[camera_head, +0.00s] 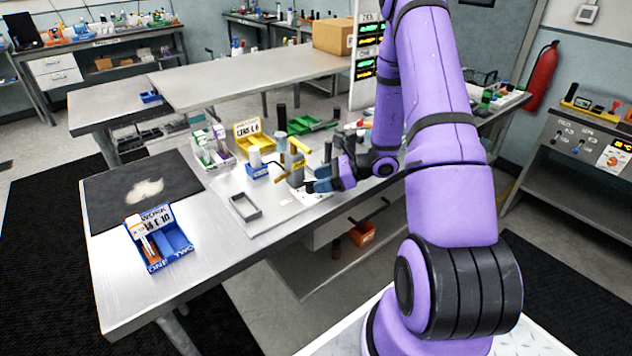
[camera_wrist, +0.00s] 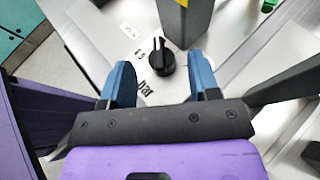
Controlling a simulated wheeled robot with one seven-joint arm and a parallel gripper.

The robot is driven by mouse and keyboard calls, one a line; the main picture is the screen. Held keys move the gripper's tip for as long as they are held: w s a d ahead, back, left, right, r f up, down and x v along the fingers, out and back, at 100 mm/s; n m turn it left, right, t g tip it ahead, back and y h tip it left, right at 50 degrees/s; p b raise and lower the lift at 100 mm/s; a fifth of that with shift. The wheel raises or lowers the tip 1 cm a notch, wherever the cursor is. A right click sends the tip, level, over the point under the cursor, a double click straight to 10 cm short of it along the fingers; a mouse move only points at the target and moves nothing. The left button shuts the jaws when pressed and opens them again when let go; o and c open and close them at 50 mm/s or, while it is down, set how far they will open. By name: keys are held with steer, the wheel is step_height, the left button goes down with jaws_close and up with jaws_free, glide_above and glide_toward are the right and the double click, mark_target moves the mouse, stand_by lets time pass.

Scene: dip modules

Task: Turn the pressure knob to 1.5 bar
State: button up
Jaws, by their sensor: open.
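The pressure knob (camera_wrist: 154,57) is a black round knob with a raised grip bar, in the wrist view just beyond my fingertips. It sits on a pale plate (camera_wrist: 185,88) with printed marks; "bar" is readable and the other marks are too small to read surely. My gripper (camera_wrist: 160,85) is open, its two blue fingers apart, with the knob ahead of the gap and no clear contact. In the head view my gripper (camera_head: 316,187) is low over the workbench at the plate; the knob cannot be made out there.
A grey post (camera_wrist: 187,20) stands right behind the knob; in the head view it is the grey block with yellow parts (camera_head: 296,165). A grey open frame (camera_head: 245,207) and a blue bin (camera_head: 168,250) lie to the left on the bench (camera_head: 120,290).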

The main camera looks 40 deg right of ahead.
mark_target(310, 186)
steer(key=shift+x, duration=0.85)
steer(key=c, duration=0.9)
steer(key=shift+m+t+h, duration=0.3)
steer(key=m+t+h, duration=0.3)
steer(key=m, duration=0.1)
steer(key=shift+s+a+h, duration=0.3)
steer(key=shift+h, duration=0.1)
steer(key=shift+a+m+t+h, duration=0.2)
steer(key=shift+m+t+h, duration=0.6)
steer(key=shift+m+h, duration=1.35)
steer(key=shift+h, duration=0.25)
